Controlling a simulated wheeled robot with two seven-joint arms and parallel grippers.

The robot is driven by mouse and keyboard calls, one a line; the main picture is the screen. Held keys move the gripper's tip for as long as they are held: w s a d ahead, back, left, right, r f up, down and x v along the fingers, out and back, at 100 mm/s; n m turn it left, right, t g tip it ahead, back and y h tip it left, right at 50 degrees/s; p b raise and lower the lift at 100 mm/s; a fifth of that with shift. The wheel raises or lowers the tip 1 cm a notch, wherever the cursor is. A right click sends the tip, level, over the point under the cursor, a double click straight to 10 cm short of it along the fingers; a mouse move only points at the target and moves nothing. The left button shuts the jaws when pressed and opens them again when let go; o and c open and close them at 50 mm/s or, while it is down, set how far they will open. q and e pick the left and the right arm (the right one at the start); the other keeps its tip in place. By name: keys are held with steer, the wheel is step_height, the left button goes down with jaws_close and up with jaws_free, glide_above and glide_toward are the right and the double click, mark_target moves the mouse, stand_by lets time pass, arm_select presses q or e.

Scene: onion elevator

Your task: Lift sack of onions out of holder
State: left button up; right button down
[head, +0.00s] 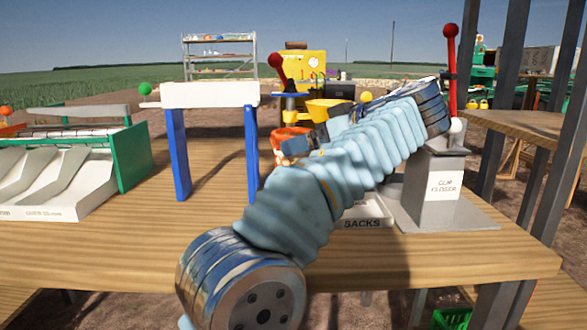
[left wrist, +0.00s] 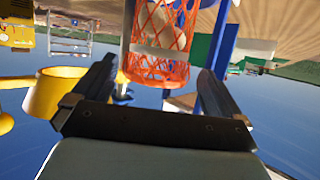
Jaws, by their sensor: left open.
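The onion sack is an orange net bag (left wrist: 158,62) with pale onions inside, shown upside down in the left wrist view. My left gripper (left wrist: 158,70) is open, with one dark finger on each side of the sack and gaps to it. The sack is not gripped. In the head view a bit of orange (head: 292,140) shows behind my blue-sleeved arm, which hides most of the sack and the holder. I cannot tell how the sack sits in its holder. My right gripper is not in view.
A yellow funnel (head: 328,110) is close beside the sack; it also shows in the left wrist view (left wrist: 52,95). A grey clip closer (head: 436,190) with a red-knobbed lever stands right. A white-topped blue frame (head: 210,95) stands left. The table front (head: 120,245) is clear.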

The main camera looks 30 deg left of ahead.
mark_target(276, 133)
arm_select(q)
steer(key=x, duration=0.6)
steer(key=shift+w+b, duration=0.15)
steer(key=shift+b, duration=0.2)
steer(key=shift+d, duration=0.1)
steer(key=shift+c, duration=0.5)
steer(key=c, duration=0.6)
steer(key=shift+c, duration=0.2)
